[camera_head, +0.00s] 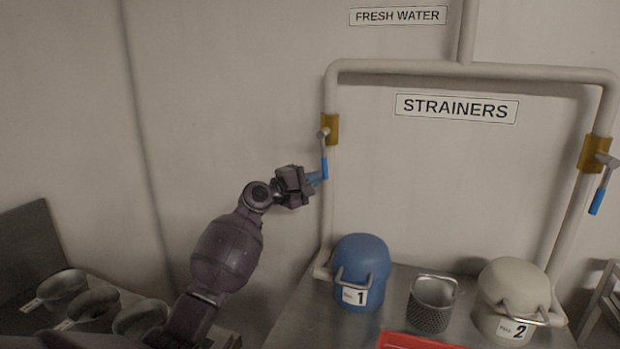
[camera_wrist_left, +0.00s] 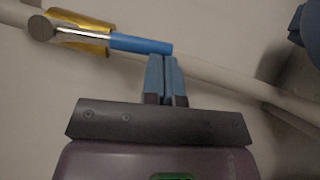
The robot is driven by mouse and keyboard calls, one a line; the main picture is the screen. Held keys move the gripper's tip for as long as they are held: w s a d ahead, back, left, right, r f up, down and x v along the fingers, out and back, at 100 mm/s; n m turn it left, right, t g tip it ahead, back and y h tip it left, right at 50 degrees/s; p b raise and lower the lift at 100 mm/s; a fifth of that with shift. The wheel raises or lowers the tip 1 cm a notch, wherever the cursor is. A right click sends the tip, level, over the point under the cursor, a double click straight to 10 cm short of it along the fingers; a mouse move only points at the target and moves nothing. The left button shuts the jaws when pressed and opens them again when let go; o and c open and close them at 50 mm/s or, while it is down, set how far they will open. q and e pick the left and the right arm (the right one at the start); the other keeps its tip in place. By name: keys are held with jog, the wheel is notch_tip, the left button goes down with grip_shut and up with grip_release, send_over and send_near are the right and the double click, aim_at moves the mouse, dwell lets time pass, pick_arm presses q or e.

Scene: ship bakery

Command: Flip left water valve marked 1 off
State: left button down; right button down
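The left valve has a brass body (camera_head: 331,129) on the left pipe. Its lever hangs down along the pipe and ends in a blue handle (camera_head: 324,168). The pipe runs down to the blue container marked 1 (camera_head: 362,262). My left gripper (camera_head: 317,179) is at the lower end of the handle. In the left wrist view, the two blue fingers (camera_wrist_left: 165,68) are together with nothing visible between them. Their tips are right by the free end of the blue handle (camera_wrist_left: 142,44); I cannot tell whether they touch it. My right gripper is not in view.
A second valve (camera_head: 594,154) with a blue-tipped lever is on the right pipe, above the cream container marked 2 (camera_head: 512,285). A perforated metal strainer (camera_head: 432,305) stands between the containers. A red object (camera_head: 410,342) is at the front. Several metal pots (camera_head: 62,287) stand lower left.

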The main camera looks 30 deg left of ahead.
pick_arm(q)
jog(key=w+d+r+n+t+y+p, duration=0.1)
jog(key=w+d+r+n+t+y, duration=0.1)
jog(key=d+r+n+t+y, duration=0.4)
jog(key=d+r+n+y, duration=0.2)
jog(key=d+n, duration=0.3)
jog(key=n, duration=0.7)
jog(key=shift+w+d+r+t+y+p, duration=0.3)
jog(key=shift+w+d+r+t+p, duration=0.05)
jog(key=shift+t, duration=0.05)
dwell(0.3)
